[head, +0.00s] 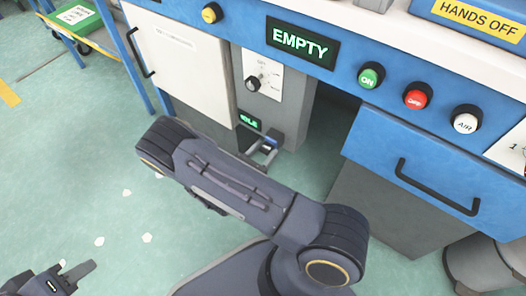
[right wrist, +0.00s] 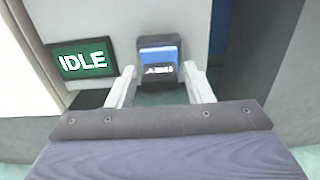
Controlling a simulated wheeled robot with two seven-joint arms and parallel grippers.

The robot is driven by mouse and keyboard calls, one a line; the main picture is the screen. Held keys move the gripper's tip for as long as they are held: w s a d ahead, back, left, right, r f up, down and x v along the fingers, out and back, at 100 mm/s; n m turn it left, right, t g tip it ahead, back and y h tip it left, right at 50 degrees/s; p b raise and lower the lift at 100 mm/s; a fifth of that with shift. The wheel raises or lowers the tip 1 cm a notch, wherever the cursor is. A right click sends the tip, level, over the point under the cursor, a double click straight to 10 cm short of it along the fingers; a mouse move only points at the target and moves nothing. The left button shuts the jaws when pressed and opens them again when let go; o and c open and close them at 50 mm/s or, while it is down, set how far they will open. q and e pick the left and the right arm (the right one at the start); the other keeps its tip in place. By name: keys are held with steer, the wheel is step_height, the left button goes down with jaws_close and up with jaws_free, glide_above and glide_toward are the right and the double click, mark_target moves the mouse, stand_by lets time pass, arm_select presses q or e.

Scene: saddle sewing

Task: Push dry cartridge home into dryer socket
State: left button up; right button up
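The dry cartridge (right wrist: 158,57), a blue block with a dark lower front and white lettering, sits in the face of the grey dryer unit in the right wrist view. The socket around it is mostly hidden, and I cannot tell how deep it sits. My right gripper (right wrist: 160,76) is open, one pale finger on each side of the cartridge, with a slim gap visible at both sides. In the head view my right gripper (head: 266,150) is low at the dryer, partly covered by my arm. My left gripper (head: 70,268) is at the lower left, far from the dryer; its opening is unclear.
A green IDLE display (right wrist: 82,60) is left of the cartridge. Above are a dial panel (head: 263,74) and an EMPTY sign (head: 301,42). A blue drawer (head: 440,165) with a black handle juts out at right. The floor at left is open, with pale scraps.

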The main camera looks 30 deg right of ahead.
steer(key=shift+o, duration=1)
steer(key=p+v, duration=0.2)
steer(key=v, duration=0.6)
steer(key=shift+d, duration=0.1)
